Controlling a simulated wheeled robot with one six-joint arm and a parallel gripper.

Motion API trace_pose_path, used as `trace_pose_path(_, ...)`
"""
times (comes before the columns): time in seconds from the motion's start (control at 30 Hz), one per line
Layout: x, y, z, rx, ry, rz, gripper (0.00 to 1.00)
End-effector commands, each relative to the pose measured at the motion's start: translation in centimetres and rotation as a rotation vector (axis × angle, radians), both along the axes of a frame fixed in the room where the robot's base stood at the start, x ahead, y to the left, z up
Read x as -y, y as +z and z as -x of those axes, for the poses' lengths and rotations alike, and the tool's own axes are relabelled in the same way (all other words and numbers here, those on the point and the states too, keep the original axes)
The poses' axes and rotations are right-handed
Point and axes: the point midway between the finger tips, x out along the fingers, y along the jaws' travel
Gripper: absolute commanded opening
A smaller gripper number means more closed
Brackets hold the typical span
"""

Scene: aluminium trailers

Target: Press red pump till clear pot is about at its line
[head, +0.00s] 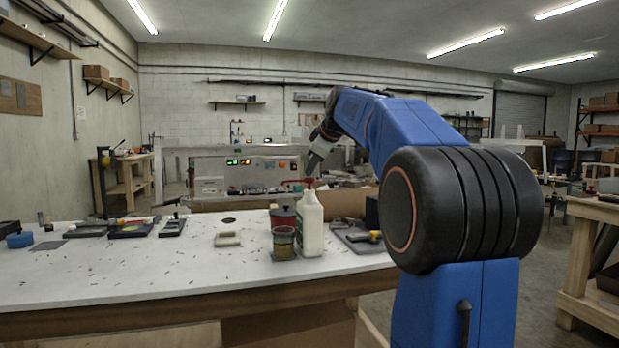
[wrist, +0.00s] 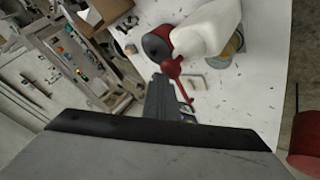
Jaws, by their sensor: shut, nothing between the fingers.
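The white bottle (head: 311,226) stands upright on the white table, with the red pump (head: 306,182) on top. The clear pot (head: 284,244) stands just left of the bottle and looks brownish; its line and fill level are too small to tell. My gripper (head: 313,167) is shut and empty, pointing down just above the pump head. In the wrist view my gripper (wrist: 160,80) is beside the red pump (wrist: 172,69); whether they touch is unclear. The bottle (wrist: 212,30) partly hides the pot (wrist: 237,42) there.
A dark red can (head: 281,216) stands close behind the pot and bottle. A small pale block (head: 228,239) lies left of them. Dark trays (head: 131,230) lie further left. A dark tray with a yellow-handled tool (head: 366,238) is right of the bottle. The front left tabletop holds only scattered specks.

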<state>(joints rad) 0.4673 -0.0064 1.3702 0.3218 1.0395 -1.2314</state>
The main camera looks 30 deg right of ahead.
Motion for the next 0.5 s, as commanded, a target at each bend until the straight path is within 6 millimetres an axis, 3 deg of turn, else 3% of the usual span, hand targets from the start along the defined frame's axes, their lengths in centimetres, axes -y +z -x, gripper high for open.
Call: trace_pose_path(0.5,0.02,-0.59,-0.01,-0.001,0.0,0.0,0.0)
